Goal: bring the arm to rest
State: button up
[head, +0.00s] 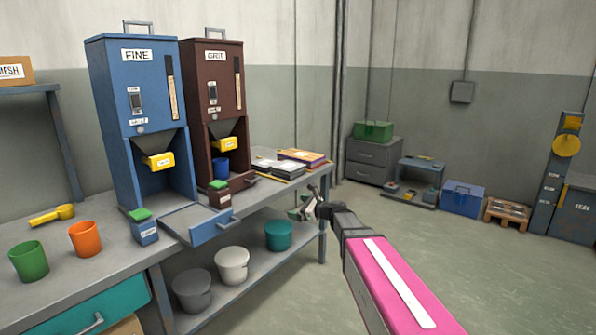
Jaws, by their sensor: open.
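My gripper (305,206) is at the end of my pink arm, near the right end of the workbench (262,202). It looks open and empty, with nothing seen between its fingers. It appears beside the bench's front edge; the exact gap to the bench cannot be told. My arm reaches in from the lower right.
A blue FINE dispenser (118,90) and a brown GRIT dispenser (207,75) stand on the bench. A blue cup (221,168) is inside the brown one. Green (29,260) and orange (85,239) cups stand left. Buckets (232,267) sit below.

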jog(key=s+d+f+n+g+h, duration=0.3)
jog(key=s+f+n, duration=0.2)
jog(key=s+f, duration=0.1)
jog(key=s+d+f+n+g+h, duration=0.2)
jog(key=s+d+f+n, duration=0.1)
jog(key=s+f+n, duration=0.35)
jog(key=s+d+f+n+g+h, duration=0.2)
jog(key=s+d+f+n+h, duration=0.1)
jog(key=s+d+n+h, duration=0.1)
jog(key=s+d+f+n+g+h, duration=0.2)
jog(key=s+d+f+n+h, duration=0.1)
jog(key=s+d+n, duration=0.3)
jog(key=s+d+h, duration=0.1)
jog(key=s+d, duration=0.1)
jog(key=s, duration=0.2)
jog(key=shift+s+d+f, duration=0.2)
jog(key=shift+d+f, duration=0.1)
